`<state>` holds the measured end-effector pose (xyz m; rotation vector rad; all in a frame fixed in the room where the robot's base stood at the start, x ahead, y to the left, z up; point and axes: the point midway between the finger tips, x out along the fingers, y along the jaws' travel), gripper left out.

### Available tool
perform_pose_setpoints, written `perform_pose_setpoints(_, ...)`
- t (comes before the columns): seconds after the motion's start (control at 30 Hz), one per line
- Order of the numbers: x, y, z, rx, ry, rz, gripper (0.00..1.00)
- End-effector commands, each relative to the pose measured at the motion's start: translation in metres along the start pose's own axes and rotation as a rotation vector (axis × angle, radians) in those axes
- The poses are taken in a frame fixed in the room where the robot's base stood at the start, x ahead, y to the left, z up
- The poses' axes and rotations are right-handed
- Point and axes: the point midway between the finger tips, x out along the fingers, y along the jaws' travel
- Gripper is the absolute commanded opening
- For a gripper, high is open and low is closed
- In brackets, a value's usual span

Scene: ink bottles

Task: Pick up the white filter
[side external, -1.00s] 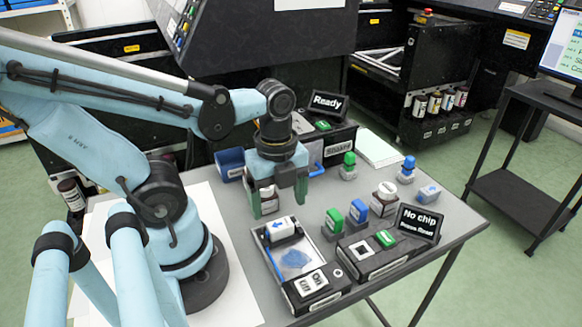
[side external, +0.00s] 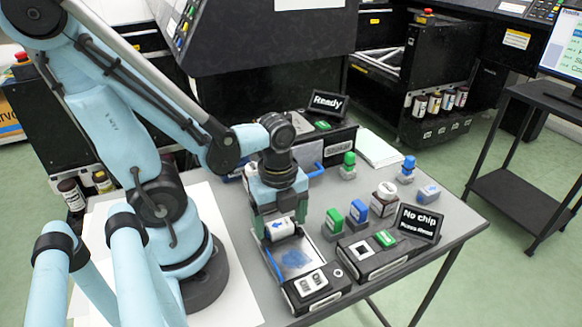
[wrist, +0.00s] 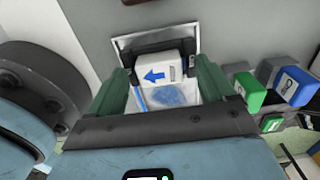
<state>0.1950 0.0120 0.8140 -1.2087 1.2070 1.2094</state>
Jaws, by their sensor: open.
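The white filter (side external: 279,230), a white block with a blue arrow on its face, sits at the back end of a shallow metal-rimmed tray (side external: 309,253). In the wrist view the filter (wrist: 157,70) lies between my two green fingers, with a visible gap on each side. My gripper (side external: 279,224) is open and lowered over the filter, with one finger at each side in the side view. I cannot tell whether either finger touches it. A blue patch (wrist: 170,95) and a blue stick (wrist: 139,97) lie in the tray in front of the filter.
A black switch box (side external: 317,287) stands at the tray's front end. Green (side external: 334,221) and blue (side external: 358,211) stamp-like blocks stand to the right, behind a black "No chip" device (side external: 372,258). A white-lidded bottle (side external: 384,197) stands beyond them.

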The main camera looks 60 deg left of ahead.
Motion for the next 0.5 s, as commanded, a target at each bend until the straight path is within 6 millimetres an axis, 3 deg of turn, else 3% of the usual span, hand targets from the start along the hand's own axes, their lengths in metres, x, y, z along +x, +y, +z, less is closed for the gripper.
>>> perform_pose_setpoints(0.33, 0.0020, 0.0003, 0.0000, 0.000, 0.000, 0.000, 0.81)
perform_pose_setpoints(0.5, 0.0019, 0.0003, 0.0000, 0.000, 0.000, 0.000, 0.55)
